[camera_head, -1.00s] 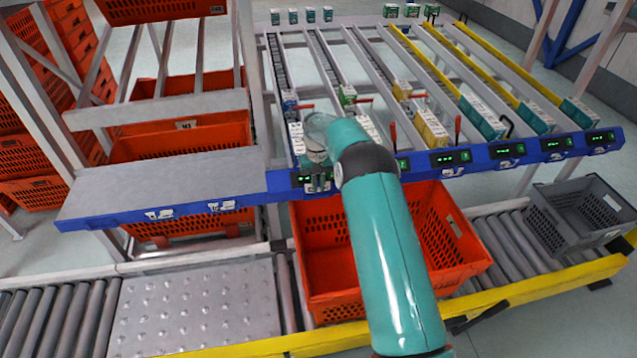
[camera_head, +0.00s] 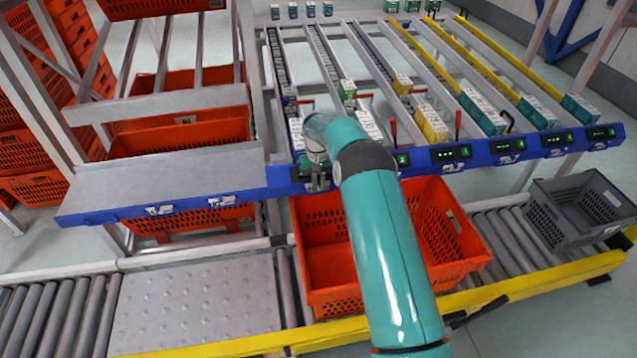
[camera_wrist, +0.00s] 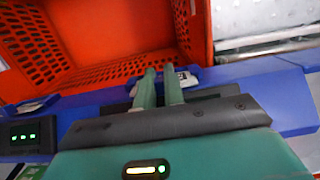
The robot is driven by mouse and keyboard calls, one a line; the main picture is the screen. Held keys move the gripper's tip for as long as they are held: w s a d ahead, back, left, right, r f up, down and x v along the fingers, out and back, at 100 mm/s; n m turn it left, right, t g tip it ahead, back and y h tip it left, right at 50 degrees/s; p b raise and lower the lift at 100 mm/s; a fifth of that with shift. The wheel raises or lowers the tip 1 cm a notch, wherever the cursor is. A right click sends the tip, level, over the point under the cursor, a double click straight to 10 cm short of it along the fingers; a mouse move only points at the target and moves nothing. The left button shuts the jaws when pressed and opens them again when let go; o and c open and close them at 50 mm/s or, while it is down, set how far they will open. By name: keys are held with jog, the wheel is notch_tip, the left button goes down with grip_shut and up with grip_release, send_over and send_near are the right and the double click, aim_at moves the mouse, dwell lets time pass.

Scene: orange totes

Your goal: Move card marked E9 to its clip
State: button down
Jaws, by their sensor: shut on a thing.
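My gripper (camera_head: 318,182) is at the front of the blue rail (camera_head: 240,196), above the orange tote on the conveyor. In the wrist view, the two green fingers (camera_wrist: 160,84) are close together and shut on a thin thing that is mostly hidden between them. I take it to be the card, but no E9 mark is readable. A small white clip or card holder (camera_wrist: 186,78) on the rail is just right of the fingertips; I cannot tell whether they touch. Other white card clips (camera_head: 160,210) are along the rail, with marks too small to read.
The orange tote (camera_head: 462,262) stands below the rail on the roller conveyor. A grey crate (camera_head: 575,215) is at the right. The grey shelf (camera_head: 165,180) at left is bare.

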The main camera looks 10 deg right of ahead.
jog(key=c, duration=1.4)
grip_release()
notch_tip(320, 180, up, 14)
jog(key=w, duration=0.2)
jog(key=shift+f, duration=0.15)
